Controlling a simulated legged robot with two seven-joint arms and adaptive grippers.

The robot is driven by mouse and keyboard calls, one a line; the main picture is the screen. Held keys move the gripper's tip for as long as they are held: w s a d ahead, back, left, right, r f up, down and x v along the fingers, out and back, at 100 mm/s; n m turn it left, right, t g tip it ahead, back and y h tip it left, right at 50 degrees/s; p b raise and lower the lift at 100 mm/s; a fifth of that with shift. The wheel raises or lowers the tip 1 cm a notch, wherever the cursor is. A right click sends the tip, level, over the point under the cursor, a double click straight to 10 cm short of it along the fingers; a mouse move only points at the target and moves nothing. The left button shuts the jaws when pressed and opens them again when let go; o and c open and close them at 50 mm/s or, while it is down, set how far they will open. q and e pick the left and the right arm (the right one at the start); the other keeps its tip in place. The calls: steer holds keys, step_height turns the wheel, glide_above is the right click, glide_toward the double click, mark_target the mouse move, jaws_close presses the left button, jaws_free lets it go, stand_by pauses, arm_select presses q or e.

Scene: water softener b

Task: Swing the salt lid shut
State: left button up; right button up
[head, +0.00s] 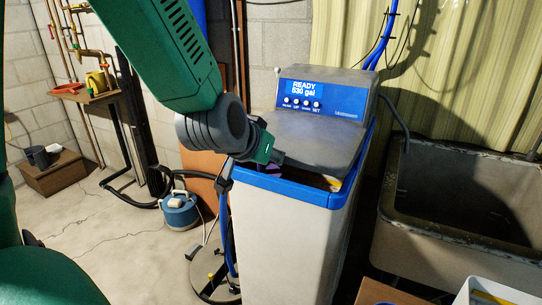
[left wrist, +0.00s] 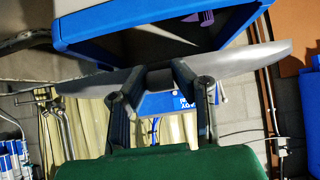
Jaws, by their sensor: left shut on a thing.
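The grey salt lid (head: 318,135) of the water softener (head: 280,245) is partly open. It slants above the blue rim (head: 285,190), with a dark gap at the front. In the left wrist view the lid (left wrist: 255,62) is a thin grey slab apart from the blue rim (left wrist: 165,30). My left gripper (head: 275,157) is at the lid's left front edge; it also shows in the left wrist view (left wrist: 155,72), shut on the lid's edge. The exact finger contact is partly hidden. My right gripper is not in view.
A control panel (head: 320,98) reading READY stands behind the lid. A purple item (left wrist: 198,17) shows inside the opening. A utility sink (head: 465,215) stands at the right. A blue canister (head: 180,212) and a round-based stand (head: 212,275) are on the floor at the left.

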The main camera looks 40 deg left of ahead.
mark_target(276, 181)
arm_select(q)
steer(key=shift+f+b, duration=1.95)
steer(key=shift+f, duration=1)
steer(key=o, duration=0.8)
steer(key=shift+o, duration=1)
steer(key=shift+r, duration=0.15)
